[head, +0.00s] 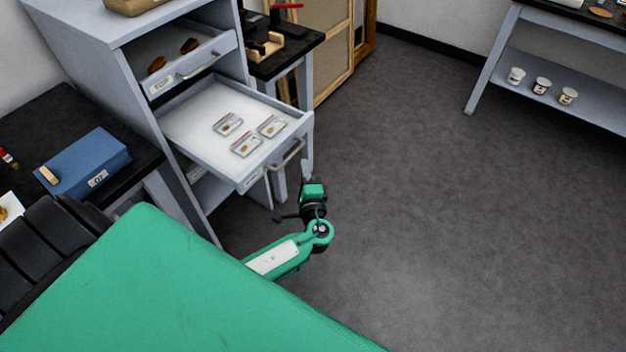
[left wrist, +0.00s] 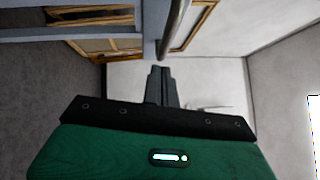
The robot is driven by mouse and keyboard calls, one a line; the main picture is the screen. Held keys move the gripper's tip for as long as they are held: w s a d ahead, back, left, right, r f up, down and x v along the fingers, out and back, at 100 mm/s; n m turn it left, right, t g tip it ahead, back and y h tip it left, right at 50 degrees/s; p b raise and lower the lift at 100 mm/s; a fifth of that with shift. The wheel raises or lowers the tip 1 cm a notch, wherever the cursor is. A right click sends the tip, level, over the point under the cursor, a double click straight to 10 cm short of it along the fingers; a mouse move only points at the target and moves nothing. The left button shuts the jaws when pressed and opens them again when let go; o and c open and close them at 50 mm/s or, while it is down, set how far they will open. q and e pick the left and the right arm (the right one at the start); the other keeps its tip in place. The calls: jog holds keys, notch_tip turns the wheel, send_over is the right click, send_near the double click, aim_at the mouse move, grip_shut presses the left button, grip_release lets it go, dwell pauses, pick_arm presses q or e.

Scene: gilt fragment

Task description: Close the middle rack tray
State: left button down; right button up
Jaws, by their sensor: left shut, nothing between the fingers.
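The middle rack tray (head: 185,128) is pulled well out of the grey rack (head: 105,45). Three small clear packets (head: 245,143) lie on its white floor. Its metal bar handle (head: 288,155) is on the front panel. My left gripper (head: 307,170) is just outside the front panel, close to the handle's right end. In the left wrist view, my left gripper's fingers (left wrist: 161,72) are together and empty, and a metal bar (left wrist: 174,28) shows just beyond their tips. I cannot tell whether they touch the tray. My right gripper is not in view.
The upper tray (head: 215,48) is partly open and holds two brown pieces. A dark table with a blue box (head: 85,162) stands left of the rack. A shelf table with several cups (head: 541,86) stands far right. The floor (head: 430,200) between is clear.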

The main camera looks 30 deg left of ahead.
aim_at(222, 123)
pick_arm(q)
jog(key=shift+a+r, duration=0.2)
jog(key=shift+a, duration=0.8)
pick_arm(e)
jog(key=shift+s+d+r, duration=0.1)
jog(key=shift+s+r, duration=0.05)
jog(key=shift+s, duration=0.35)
